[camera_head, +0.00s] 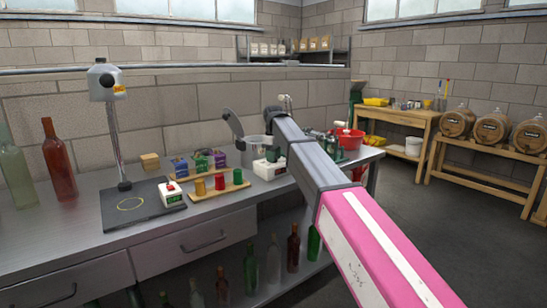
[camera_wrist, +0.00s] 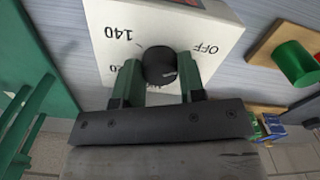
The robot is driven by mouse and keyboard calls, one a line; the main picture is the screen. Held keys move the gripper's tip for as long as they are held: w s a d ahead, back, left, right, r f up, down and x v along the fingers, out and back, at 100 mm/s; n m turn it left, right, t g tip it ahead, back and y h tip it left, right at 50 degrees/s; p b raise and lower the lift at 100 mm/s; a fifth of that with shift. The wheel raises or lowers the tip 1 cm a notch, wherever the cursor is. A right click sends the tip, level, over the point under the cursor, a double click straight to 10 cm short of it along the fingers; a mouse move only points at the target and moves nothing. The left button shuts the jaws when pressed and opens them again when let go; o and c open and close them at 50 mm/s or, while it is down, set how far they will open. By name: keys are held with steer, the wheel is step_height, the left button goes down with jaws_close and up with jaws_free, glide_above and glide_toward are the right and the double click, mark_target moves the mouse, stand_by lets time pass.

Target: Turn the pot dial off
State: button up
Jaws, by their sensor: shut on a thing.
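The pot dial is a black round knob (camera_wrist: 160,65) on the face of a white control box (camera_wrist: 222,35). The face is printed with "OFF" to the right of the knob and "140" to the left, upside down in the wrist view; a lower number is partly hidden. My gripper (camera_wrist: 161,76) has its two green fingers on either side of the knob, shut on it. I cannot tell where the knob points. In the head view the white box (camera_head: 266,172) stands on the steel bench in front of the metal pot (camera_head: 252,151), and my arm hides part of it.
Left of the box, a wooden board (camera_head: 235,188) holds yellow, red and green cylinders. A red bowl (camera_head: 350,138) is beyond my arm. Bottles stand below the bench.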

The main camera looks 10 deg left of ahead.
stand_by(0.4)
steer(key=o, duration=0.9)
steer(key=shift+r, duration=0.1)
step_height(320, 180, up, 11)
steer(key=shift+f, duration=0.2)
